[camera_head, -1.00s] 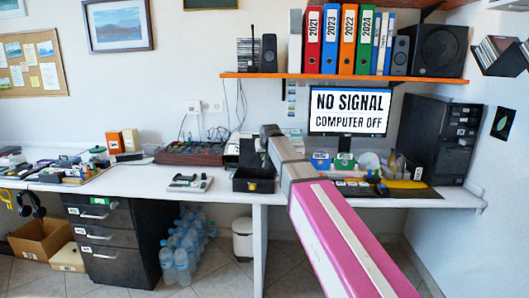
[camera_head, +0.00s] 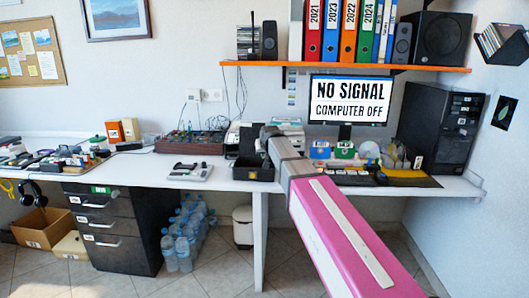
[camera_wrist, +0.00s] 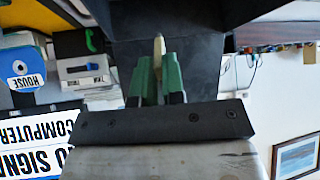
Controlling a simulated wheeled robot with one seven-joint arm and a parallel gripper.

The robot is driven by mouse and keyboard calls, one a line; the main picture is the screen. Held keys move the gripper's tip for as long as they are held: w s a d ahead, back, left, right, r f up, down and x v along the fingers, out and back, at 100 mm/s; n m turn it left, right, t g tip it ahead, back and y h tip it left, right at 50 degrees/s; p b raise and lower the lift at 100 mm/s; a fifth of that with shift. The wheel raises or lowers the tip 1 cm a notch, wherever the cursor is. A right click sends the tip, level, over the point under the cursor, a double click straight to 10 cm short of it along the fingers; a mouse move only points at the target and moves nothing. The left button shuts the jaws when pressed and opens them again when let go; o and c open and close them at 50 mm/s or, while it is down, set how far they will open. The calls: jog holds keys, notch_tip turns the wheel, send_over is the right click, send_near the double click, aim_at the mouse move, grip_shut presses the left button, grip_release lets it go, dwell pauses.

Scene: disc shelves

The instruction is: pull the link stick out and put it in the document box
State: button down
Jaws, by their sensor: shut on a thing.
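My gripper (camera_wrist: 158,68) shows in the wrist view with its green fingers close together. A small pale, cream-coloured piece (camera_wrist: 159,45) sticks out between the fingertips; it may be the link stick, but no label on it is readable. The fingers are in front of a dark box-like surface (camera_wrist: 203,62). In the head view the end of my arm hides the fingers, above the back of the desk. An open black box (camera_head: 253,173) stands on the desk just below and left of the arm's end; I cannot tell if it is the document box.
The monitor (camera_head: 347,100) and computer tower (camera_head: 438,130) stand at the right. Blue and green disc holders (camera_head: 332,150) stand below the monitor. An orange shelf (camera_head: 345,66) with binders is above. A grey device (camera_head: 190,172) lies left of the black box, with clear desk around it.

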jog(key=c, duration=1.1)
grip_release()
jog(key=shift+c, duration=0.2)
jog(key=v, duration=1)
jog(key=shift+s+r, duration=0.25)
jog(key=shift+r, duration=0.05)
jog(key=shift+d, duration=0.1)
jog(key=s+d+f+g+h, duration=0.1)
jog(key=s+d+f, duration=0.25)
jog(key=f, duration=0.35)
jog(key=s+d+f+m+g, duration=0.1)
jog(key=s+d+f+g, duration=0.15)
jog(key=d+f, duration=0.4)
jog(key=s+d+f+g+h, duration=0.1)
jog(key=s+d+f, duration=0.25)
jog(key=f, duration=0.55)
jog(key=s+d+f+g, duration=0.2)
jog(key=s+d+f, duration=0.2)
jog(key=s+f, duration=0.3)
jog(key=s+d+f+m+g, duration=0.1)
jog(key=s+d+f+g, duration=0.1)
jog(key=s+d+f, duration=0.2)
jog(key=s+f, duration=0.3)
jog(key=s, duration=0.2)
jog(key=shift+s+f+m, duration=0.2)
jog(key=shift+s+m, duration=0.1)
